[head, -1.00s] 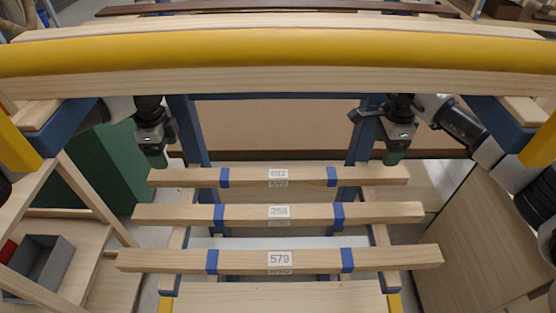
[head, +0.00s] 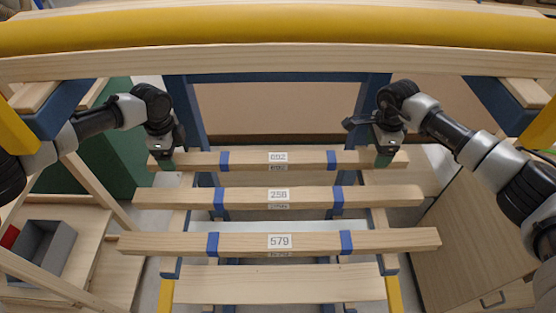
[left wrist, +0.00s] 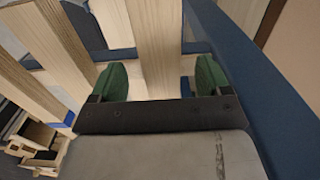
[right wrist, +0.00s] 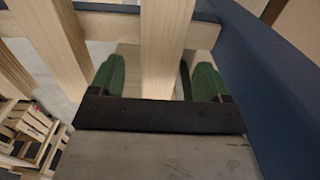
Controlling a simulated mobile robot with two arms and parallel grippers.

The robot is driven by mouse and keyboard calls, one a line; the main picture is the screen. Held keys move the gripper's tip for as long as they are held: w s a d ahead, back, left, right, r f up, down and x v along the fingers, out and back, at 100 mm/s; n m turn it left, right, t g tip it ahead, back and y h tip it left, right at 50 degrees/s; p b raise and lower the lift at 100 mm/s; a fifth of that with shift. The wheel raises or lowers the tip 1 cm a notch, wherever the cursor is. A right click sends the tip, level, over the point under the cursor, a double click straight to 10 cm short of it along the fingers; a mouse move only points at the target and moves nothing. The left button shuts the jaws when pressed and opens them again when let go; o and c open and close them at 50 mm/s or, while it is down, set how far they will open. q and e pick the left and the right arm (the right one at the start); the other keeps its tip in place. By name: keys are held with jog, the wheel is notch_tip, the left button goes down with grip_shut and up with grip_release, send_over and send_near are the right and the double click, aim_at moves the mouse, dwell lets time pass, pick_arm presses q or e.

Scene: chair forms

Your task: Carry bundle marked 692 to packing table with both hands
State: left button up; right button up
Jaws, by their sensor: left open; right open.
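The bundle marked 692 (head: 300,159) is a long wooden bar with two blue bands. It lies across the rack at the back, behind two similar bundles. My left gripper (head: 166,160) is at its left end and my right gripper (head: 384,158) is at its right end. In the left wrist view, the open green fingers (left wrist: 160,82) stand on either side of a wooden bar (left wrist: 152,45). In the right wrist view, the open green fingers (right wrist: 158,82) also straddle a bar (right wrist: 163,45). Contact with the fingers cannot be told. No packing table is identifiable.
Bundles marked 258 (head: 245,195) and 579 (head: 180,243) lie nearer on the blue-and-wood rack. A yellow padded beam (head: 280,32) spans the top. Blue posts (head: 368,110) stand close to the grippers. A grey bin (head: 45,248) is at lower left.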

aim_at(175, 159)
pick_arm(q)
jog(key=shift+f, duration=1.55)
pick_arm(e)
jog(key=shift+f, duration=1.55)
pick_arm(q)
grip_shut()
pick_arm(e)
grip_shut()
pick_arm(q)
jog(key=shift+r, duration=0.1)
pick_arm(e)
jog(key=shift+r, duration=0.1)
